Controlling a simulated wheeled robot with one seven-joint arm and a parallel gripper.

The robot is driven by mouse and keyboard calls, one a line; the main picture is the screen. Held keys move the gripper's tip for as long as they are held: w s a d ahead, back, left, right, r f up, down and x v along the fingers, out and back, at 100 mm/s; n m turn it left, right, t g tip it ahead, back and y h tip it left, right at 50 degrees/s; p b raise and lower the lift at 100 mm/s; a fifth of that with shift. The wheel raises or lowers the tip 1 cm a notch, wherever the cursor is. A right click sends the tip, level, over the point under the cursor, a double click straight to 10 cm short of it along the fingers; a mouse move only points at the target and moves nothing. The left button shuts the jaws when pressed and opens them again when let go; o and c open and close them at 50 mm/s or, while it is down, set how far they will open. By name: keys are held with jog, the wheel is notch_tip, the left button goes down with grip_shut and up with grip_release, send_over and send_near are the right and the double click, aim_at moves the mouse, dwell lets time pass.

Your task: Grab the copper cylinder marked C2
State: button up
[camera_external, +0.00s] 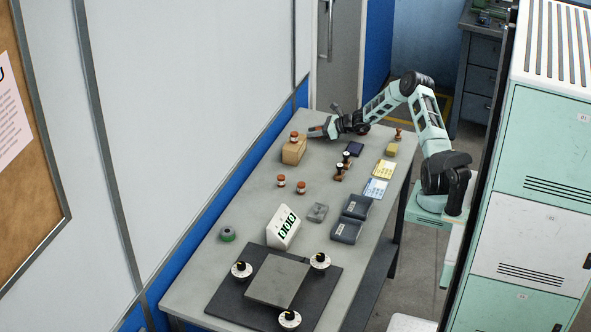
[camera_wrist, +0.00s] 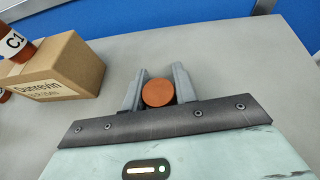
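My gripper (camera_external: 318,130) reaches out over the far left part of the bench, just beyond the cardboard box. In the wrist view its two grey fingers (camera_wrist: 158,88) stand on either side of a copper cylinder (camera_wrist: 158,93), with no clear gap on either side. I see only the round copper end of this cylinder; its label is hidden, so its mark cannot be read. Another copper cylinder, marked C1 (camera_wrist: 15,43), stands on the box and also shows in the external view (camera_external: 294,136).
The cardboard box (camera_wrist: 55,72) is close left of my gripper. Two copper-capped cylinders (camera_external: 281,181) (camera_external: 301,187) stand nearer on the bench. Stamps (camera_external: 343,164), dark trays (camera_external: 352,215), a number sign (camera_external: 283,227) and a black mat (camera_external: 226,298) occupy other parts.

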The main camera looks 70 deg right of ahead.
grip_shut()
